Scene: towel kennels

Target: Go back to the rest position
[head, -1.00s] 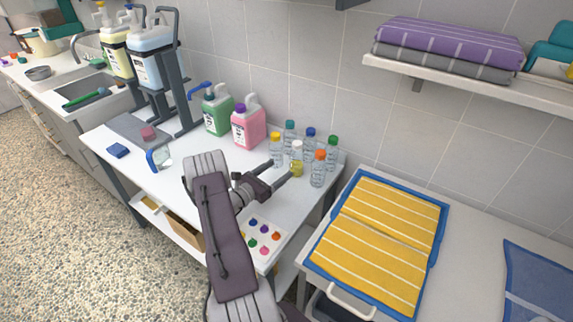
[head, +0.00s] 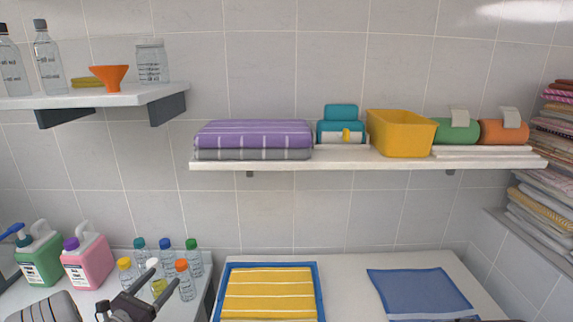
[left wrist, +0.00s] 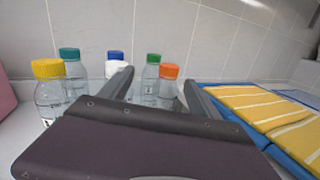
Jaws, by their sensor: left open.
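My left gripper (head: 153,288) is open and empty at the lower left of the head view, beside a group of small capped bottles. In the left wrist view its two fingers (left wrist: 157,88) stand apart, with bottles showing between and beyond them. A yellow-capped bottle (left wrist: 48,90) is left of the fingers and an orange-capped bottle (left wrist: 168,86) shows between them. I cannot tell whether a finger touches any bottle. My right gripper is not in view.
Green (head: 40,258) and pink (head: 88,260) jugs stand left. The wall shelf (head: 365,163) holds folded purple towels (head: 253,134) and a yellow bin (head: 400,133).

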